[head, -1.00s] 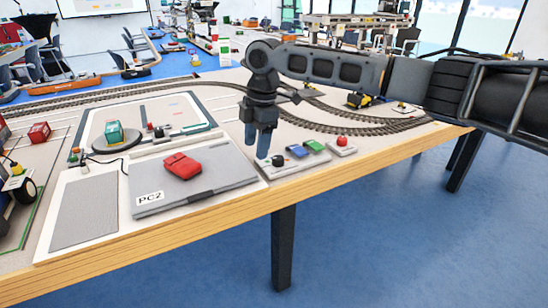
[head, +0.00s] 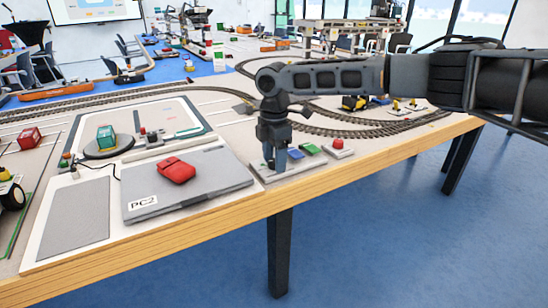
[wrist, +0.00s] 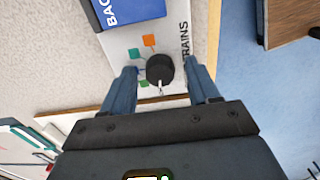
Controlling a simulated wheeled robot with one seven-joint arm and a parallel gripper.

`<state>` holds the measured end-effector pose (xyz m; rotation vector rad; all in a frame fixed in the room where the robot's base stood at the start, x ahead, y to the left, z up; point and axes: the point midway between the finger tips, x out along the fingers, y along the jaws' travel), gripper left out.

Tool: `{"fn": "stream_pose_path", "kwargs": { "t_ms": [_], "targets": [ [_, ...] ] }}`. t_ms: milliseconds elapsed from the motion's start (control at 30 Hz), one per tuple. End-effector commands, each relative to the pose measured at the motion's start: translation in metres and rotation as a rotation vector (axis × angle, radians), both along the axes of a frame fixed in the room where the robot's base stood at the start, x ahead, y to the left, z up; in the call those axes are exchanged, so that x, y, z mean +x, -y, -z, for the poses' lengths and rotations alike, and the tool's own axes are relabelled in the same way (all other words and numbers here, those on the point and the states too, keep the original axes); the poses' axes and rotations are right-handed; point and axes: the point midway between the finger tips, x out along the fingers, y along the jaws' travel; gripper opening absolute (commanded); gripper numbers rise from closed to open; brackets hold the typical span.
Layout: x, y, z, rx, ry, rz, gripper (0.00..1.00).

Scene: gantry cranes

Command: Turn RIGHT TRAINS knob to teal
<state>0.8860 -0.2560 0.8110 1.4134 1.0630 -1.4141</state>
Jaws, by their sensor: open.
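The knob (wrist: 160,70) is round and black, on a light panel lettered TRAINS. Its white pointer faces the bottom of the wrist view. Patches lie around its left side: orange (wrist: 149,40) above, teal (wrist: 134,54) at upper left and green (wrist: 143,84) at lower left, with a bluish one partly hidden by the left finger. My gripper (wrist: 162,72) is open, with one finger on each side of the knob and no clear contact. In the head view my gripper (head: 275,160) is low over the panel (head: 290,169) and hides the knob.
A green button (head: 310,149) and a red button (head: 337,144) are farther right. The table's front edge is close.

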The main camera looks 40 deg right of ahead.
Motion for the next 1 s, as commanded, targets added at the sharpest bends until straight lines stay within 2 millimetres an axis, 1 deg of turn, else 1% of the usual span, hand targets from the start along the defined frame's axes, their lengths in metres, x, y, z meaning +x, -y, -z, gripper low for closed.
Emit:
{"fn": "stream_pose_path", "kwargs": {
  "t_ms": [200,767,800,1000],
  "targets": [
    [0.0001,-0.0003,0.0003,0.0,0.0,0.0,0.59],
    [-0.0001,-0.0004,0.0,0.0,-0.001,-0.001,0.06],
    [-0.0001,-0.0004,0.0,0.0,-0.001,-0.001,0.04],
    [-0.0003,-0.0006,-0.0015,0.002,-0.002,0.016,0.04]
  ]
}}
